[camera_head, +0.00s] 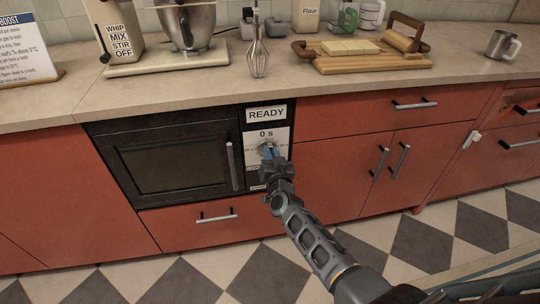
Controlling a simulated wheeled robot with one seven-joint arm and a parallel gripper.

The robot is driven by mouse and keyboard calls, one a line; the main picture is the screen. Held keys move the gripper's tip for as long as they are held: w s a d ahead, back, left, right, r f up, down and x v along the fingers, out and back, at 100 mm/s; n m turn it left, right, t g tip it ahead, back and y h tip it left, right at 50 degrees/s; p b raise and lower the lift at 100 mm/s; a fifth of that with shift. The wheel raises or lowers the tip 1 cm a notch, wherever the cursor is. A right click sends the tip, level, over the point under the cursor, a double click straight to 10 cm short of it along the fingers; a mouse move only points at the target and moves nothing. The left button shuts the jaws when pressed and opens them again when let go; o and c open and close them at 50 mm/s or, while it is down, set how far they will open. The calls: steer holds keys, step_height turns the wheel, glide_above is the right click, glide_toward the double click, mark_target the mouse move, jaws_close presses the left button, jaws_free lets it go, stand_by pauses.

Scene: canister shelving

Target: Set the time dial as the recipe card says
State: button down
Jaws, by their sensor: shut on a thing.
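The built-in oven (168,162) has a dark window and a vertical handle, below the counter. Its white control panel (281,132) is to the right of the door. The display above reads "READY", and the panel reads "0 s". The time dial (265,147) on this panel is mostly hidden by my gripper (268,155), which is shut on it. The dial's markings are mostly covered. The recipe card (22,52) stands at the far left of the counter, cut off by the picture edge; its small text is too blurred to read fully.
On the counter are a stand mixer (125,45), a whisk (258,58), a wooden board (385,65), a flour canister (308,14) and a metal mug (500,45). Red cabinets (340,160) flank the oven. The checkered floor (440,220) in front is clear.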

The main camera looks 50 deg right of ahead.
steer(key=shift+s+d+f+m+b, duration=0.2)
steer(key=shift+m+b, duration=0.65)
steer(key=shift+m, duration=1.5)
steer(key=shift+s+d+f+m+b, duration=0.1)
steer(key=shift+f+m+b, duration=0.5)
steer(key=shift+m, duration=1.8)
steer(key=shift+s+d+m+b, duration=0.15)
steer(key=shift+m+b, duration=0.95)
steer(key=shift+m, duration=1.25)
steer(key=shift+w, duration=0.1)
steer(key=c, duration=1.1)
jaws_free()
steer(key=shift+a, duration=0.1)
steer(key=p+v, duration=0.2)
steer(key=v, duration=0.5)
steer(key=shift+s+a, duration=0.15)
steer(key=shift+s, duration=0.2)
